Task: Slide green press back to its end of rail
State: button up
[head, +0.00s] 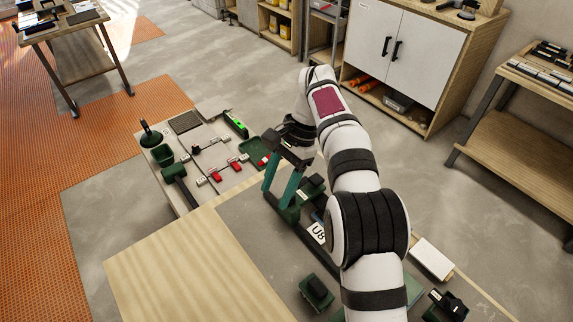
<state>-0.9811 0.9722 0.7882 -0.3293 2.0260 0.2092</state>
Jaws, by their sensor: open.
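My gripper (279,190) points down with its two teal fingers spread apart. A dark green block with black parts, which looks like the green press (289,212), sits right under and beside the fingertips. I cannot tell whether the fingers touch it. A dark strip, likely the rail (305,239), runs from the block toward the lower right. My arm hides the rail's far part and much of the work area behind it.
A white plate marked "U8" (318,233) lies beside the strip. Another green block with a black top (317,291) stands nearer. The wooden board (190,262) is bare.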

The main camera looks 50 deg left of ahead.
jog(key=s+d+f+m+g+y, duration=0.1)
jog(key=s+d+f+g+y, duration=0.1)
jog(key=s+f+g, duration=0.3)
jog(key=m+t+y, duration=1)
jog(key=m+y, duration=0.6)
jog(key=m, duration=0.2)
send_near(303, 197)
jog(key=s, duration=0.1)
jog(key=s+a+r, duration=0.2)
jog(key=s, duration=0.1)
jog(key=shift+r, duration=0.25)
jog(key=shift+w+a+f, duration=0.1)
jog(key=shift+a+f, duration=0.05)
jog(key=a, duration=1.1)
jog(key=shift+a, duration=0.2)
grip_shut()
